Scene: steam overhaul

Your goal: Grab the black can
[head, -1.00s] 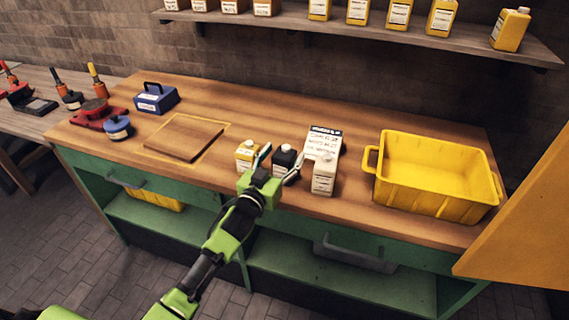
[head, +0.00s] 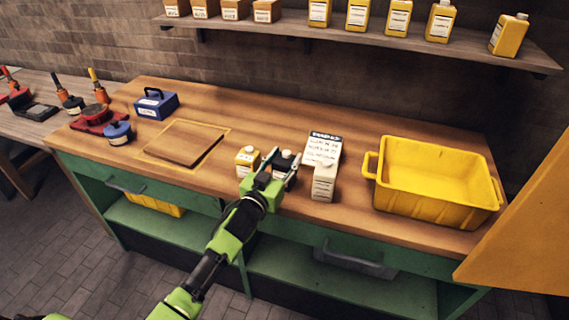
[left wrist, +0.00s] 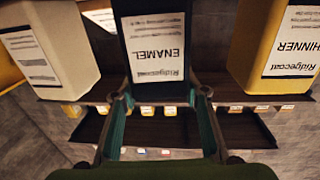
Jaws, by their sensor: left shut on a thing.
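The black can (head: 283,160) stands on the wooden workbench between a yellow can (head: 246,160) and a white can (head: 323,181). My left gripper (head: 278,168) is shut on the black can, with one finger on each side of it. In the left wrist view the black can (left wrist: 156,10) fills the top middle, its white label reading "ENAMEL" upside down between the fingers (left wrist: 160,100). The gripper hides the can's lower part in the head view. My right gripper is not in view.
The white can (left wrist: 50,45) and yellow can (left wrist: 275,45) flank the black one closely. A printed card (head: 325,146) lies behind. A yellow bin (head: 440,207) stands to the right; a wooden board (head: 184,143) and blue case (head: 156,104) to the left. A shelf (head: 350,38) holds several containers.

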